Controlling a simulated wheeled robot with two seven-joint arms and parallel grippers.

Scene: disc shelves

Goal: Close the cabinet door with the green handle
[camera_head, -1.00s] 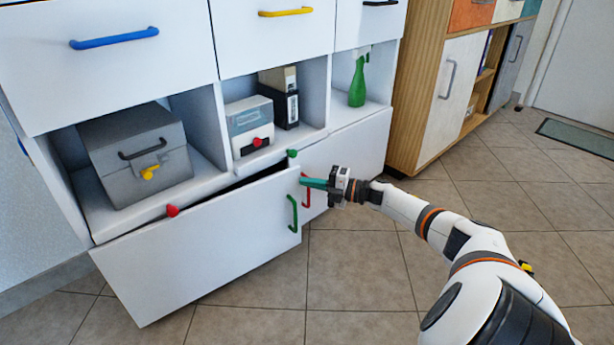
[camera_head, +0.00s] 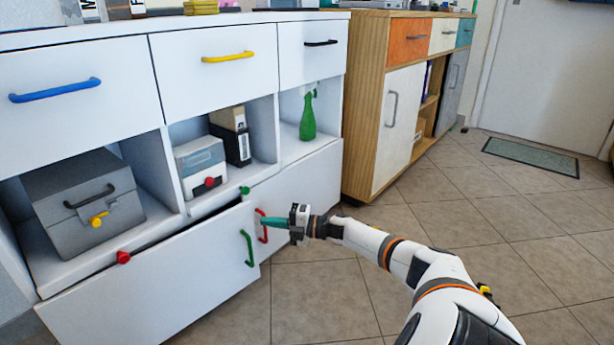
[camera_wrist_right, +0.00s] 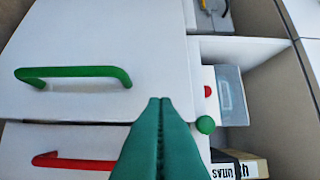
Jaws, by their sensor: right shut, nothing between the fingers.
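The cabinet door (camera_head: 165,292) with the green handle (camera_head: 247,248) is the white lower-left door. It stands ajar, with a dark gap along its top edge. The wrist view shows the green handle (camera_wrist_right: 75,75) left of the fingers. My right gripper (camera_head: 264,221) is shut and empty, its teal fingers pointing left near the door's free edge and in front of the red handle (camera_head: 261,232) of the neighbouring door. In the wrist view the closed fingertips (camera_wrist_right: 160,100) overlap the door edge; I cannot tell whether they touch. My left gripper is not in view.
Open shelves above the door hold a grey box (camera_head: 85,200), a white box (camera_head: 200,165) and a green spray bottle (camera_head: 307,115). A wooden cabinet (camera_head: 365,110) stands right. Tiled floor is free in front.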

